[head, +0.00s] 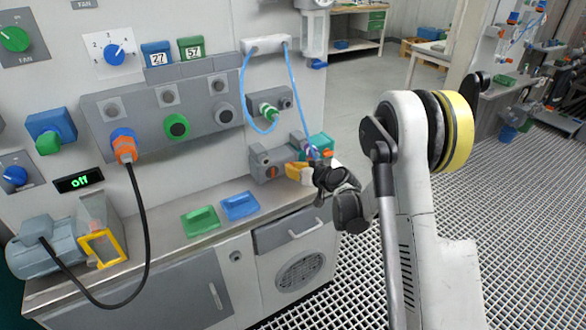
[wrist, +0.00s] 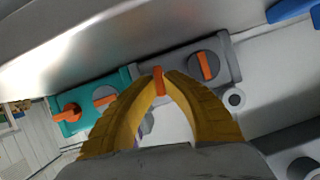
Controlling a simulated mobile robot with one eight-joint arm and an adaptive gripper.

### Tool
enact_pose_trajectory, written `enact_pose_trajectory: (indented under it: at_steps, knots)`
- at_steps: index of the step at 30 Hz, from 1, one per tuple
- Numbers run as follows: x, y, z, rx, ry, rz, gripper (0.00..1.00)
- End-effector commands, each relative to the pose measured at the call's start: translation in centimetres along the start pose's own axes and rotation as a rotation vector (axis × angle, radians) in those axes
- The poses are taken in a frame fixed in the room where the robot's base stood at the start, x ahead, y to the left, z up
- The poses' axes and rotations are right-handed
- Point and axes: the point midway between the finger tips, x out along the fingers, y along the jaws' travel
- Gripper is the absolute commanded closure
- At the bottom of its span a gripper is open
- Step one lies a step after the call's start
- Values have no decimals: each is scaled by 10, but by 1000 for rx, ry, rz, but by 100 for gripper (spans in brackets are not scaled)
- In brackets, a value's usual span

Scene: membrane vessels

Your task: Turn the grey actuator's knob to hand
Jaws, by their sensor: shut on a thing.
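The grey actuator (head: 264,160) is on the panel above the right end of the bench; it also shows in the wrist view (wrist: 229,56). In the wrist view a round dark dial with an orange bar (wrist: 203,66) is on its face. Beside it an orange knob (wrist: 158,82) stands between the yellow fingertips of my gripper (wrist: 160,76). My gripper (head: 298,171) is shut on this orange knob. The fingers hide the knob's base and any position markings.
A teal actuator (head: 320,146) is close beside the grey one, with its own orange-marked dial and orange knob (wrist: 66,114) in the wrist view. A blue cable (head: 291,85) hangs just above. Green (head: 200,221) and blue (head: 240,206) pieces lie on the bench.

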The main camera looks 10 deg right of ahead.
Motion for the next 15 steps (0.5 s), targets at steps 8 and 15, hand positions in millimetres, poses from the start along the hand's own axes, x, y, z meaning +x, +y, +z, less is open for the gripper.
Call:
enact_pose_trajectory:
  at_steps: [8, 15]
  knots:
    - [0, 0, 0, -3, 0, 0, 100]
    - [0, 0, 0, -2, 0, 0, 68]
